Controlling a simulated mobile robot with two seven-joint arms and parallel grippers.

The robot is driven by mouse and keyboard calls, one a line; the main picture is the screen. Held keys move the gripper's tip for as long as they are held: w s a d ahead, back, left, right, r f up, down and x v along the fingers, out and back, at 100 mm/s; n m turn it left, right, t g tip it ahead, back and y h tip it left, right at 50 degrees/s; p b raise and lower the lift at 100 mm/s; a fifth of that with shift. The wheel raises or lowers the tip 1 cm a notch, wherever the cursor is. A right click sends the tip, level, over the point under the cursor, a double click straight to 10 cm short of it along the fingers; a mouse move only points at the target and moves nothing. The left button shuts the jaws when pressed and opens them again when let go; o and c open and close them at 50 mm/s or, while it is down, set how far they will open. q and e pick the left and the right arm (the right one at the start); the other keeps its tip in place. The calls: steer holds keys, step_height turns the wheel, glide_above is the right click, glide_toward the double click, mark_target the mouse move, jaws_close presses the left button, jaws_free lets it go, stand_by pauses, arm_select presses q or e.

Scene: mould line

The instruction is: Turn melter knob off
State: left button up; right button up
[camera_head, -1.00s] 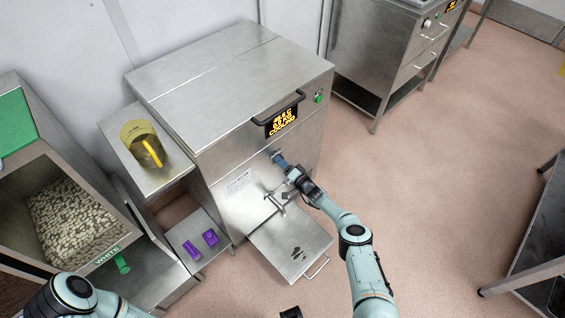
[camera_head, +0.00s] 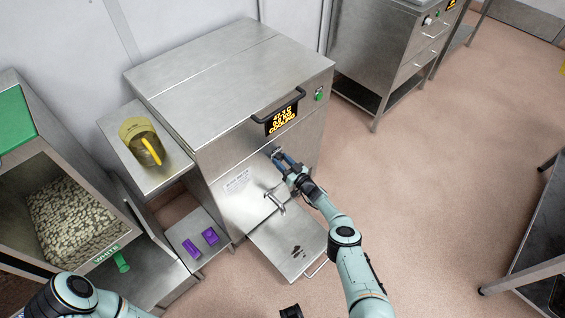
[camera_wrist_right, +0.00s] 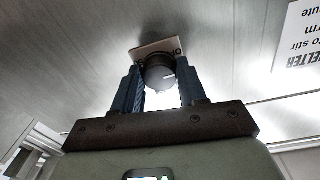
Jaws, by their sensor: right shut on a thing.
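The melter (camera_head: 215,95) is a large steel cabinet in the middle of the head view, with a lit display (camera_head: 282,119) whose last line reads "COOLING". Its dark round knob (camera_wrist_right: 160,75) shows in the right wrist view, on a small label plate (camera_wrist_right: 148,50) on the steel front. My right gripper (camera_head: 283,157) is at the melter's front below the display. In the right wrist view its two blue fingers (camera_wrist_right: 160,82) stand on either side of the knob, shut on it. The knob has a pale pointer mark.
A spout (camera_head: 275,200) sticks out below the knob, above a steel drip shelf (camera_head: 275,255) with brown spots. A yellow jug (camera_head: 136,130) stands on the left side shelf. Two purple pieces (camera_head: 192,248) lie lower left.

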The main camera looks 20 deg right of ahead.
arm_select(q)
steer(key=shift+s+f+b, duration=0.25)
steer(key=shift+f+b, duration=0.35)
steer(key=shift+f, duration=0.1)
arm_select(e)
steer(key=n, duration=0.5)
steer(key=shift+f+n, duration=0.1)
steer(key=shift+n, duration=0.3)
steer(key=o, duration=1.1)
steer(key=shift+c, duration=0.2)
arm_select(q)
steer(key=shift+f, duration=0.15)
arm_select(e)
steer(key=shift+d, duration=0.15)
